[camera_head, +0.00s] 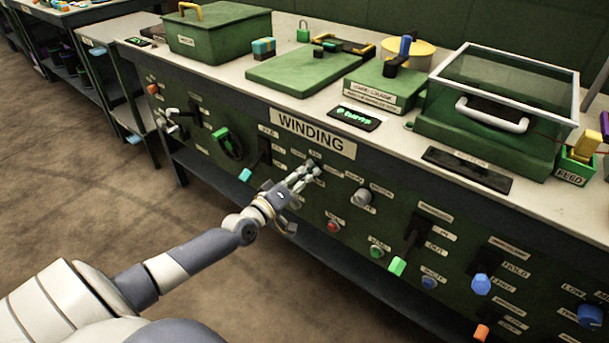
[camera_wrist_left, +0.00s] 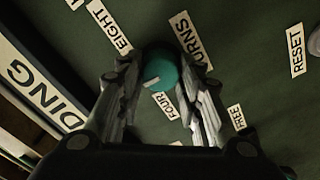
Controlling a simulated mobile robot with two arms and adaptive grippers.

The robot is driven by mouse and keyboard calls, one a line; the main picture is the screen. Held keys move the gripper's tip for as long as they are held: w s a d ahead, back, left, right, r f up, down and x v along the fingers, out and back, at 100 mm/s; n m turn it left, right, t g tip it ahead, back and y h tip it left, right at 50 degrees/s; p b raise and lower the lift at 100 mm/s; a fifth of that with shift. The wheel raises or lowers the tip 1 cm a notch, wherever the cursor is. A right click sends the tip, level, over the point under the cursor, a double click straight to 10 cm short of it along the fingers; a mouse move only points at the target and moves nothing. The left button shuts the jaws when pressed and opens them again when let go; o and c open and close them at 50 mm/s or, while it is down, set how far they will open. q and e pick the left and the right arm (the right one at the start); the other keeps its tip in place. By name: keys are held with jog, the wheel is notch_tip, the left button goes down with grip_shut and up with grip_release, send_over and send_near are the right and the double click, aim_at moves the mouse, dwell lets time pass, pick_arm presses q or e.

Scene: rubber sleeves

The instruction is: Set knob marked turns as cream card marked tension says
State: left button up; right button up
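The knob marked turns (camera_wrist_left: 162,68) is round and teal, with a small pale mark on its face. It sits between the fingertips of my left gripper (camera_wrist_left: 160,75) in the left wrist view. The fingers lie close at both sides of it; I cannot tell whether they press on it. Labels reading FOUR (camera_wrist_left: 165,105), EIGHT (camera_wrist_left: 110,27) and FREE (camera_wrist_left: 237,117) stand around it. In the head view my left gripper (camera_head: 309,170) is at the green front panel under the WINDING sign, and hides the knob. I cannot pick out a card reading tension. My right gripper is out of view.
A grey knob (camera_head: 362,196) and a red button (camera_head: 333,226) are close to the right of my left gripper. A black switch with a green tip (camera_head: 397,266) juts out farther right. The bench top (camera_head: 220,75) carries green boxes. The floor (camera_head: 90,170) in front is clear.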

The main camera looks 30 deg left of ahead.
pick_arm(q)
jog(key=o, duration=0.3)
jog(key=s, duration=0.8)
jog(key=s+a, duration=0.1)
jog(key=s, duration=0.3)
dwell(0.8)
